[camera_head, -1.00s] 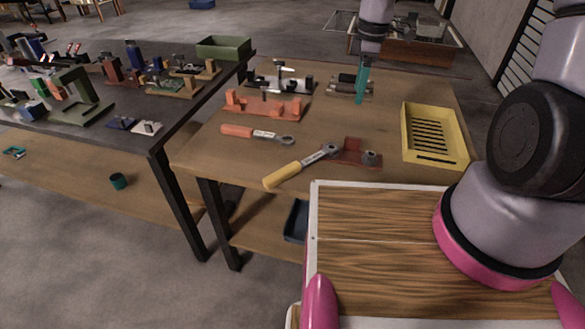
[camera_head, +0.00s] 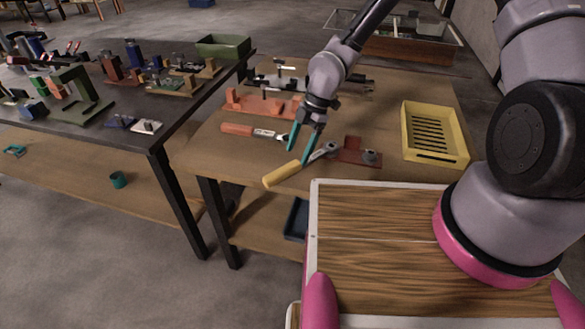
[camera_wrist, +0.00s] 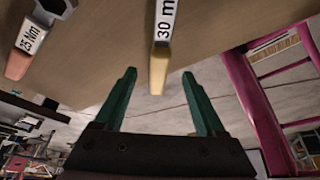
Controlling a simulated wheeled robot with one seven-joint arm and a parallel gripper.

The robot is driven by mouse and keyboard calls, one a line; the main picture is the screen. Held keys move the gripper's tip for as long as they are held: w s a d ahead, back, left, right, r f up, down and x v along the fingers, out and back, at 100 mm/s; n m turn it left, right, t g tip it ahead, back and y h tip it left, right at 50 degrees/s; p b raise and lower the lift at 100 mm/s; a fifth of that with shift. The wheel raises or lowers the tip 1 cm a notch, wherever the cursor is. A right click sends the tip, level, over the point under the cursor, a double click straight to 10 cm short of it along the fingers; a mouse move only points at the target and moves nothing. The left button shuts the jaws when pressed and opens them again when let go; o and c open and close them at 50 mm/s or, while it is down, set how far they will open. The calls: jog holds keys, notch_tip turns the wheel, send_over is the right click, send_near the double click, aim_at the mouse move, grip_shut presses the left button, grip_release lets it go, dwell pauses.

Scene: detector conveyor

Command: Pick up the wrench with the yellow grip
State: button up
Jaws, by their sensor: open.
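The wrench with the yellow grip (camera_head: 281,174) lies on the wooden table near its front edge, its metal head (camera_head: 328,149) pointing right and back. My gripper (camera_head: 298,158) is open, fingers pointing down at the grip's upper part; one finger overlaps the wrench in this view. In the wrist view, the yellow grip (camera_wrist: 159,70) with a white "30 m" label appears between and beyond the open teal fingertips (camera_wrist: 158,76). Nothing is between the fingers' pads that I can confirm; the exact height gap is unclear.
A wrench with an orange-red grip (camera_head: 237,129) lies just behind, left of my gripper. A red-brown block fixture (camera_head: 352,155) stands right beside the wrench head. A yellow slotted tray (camera_head: 407,140) is further right. An orange fixture (camera_head: 240,103) stands behind.

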aim_at(293, 164)
jog(key=shift+x, duration=2.7)
grip_shut()
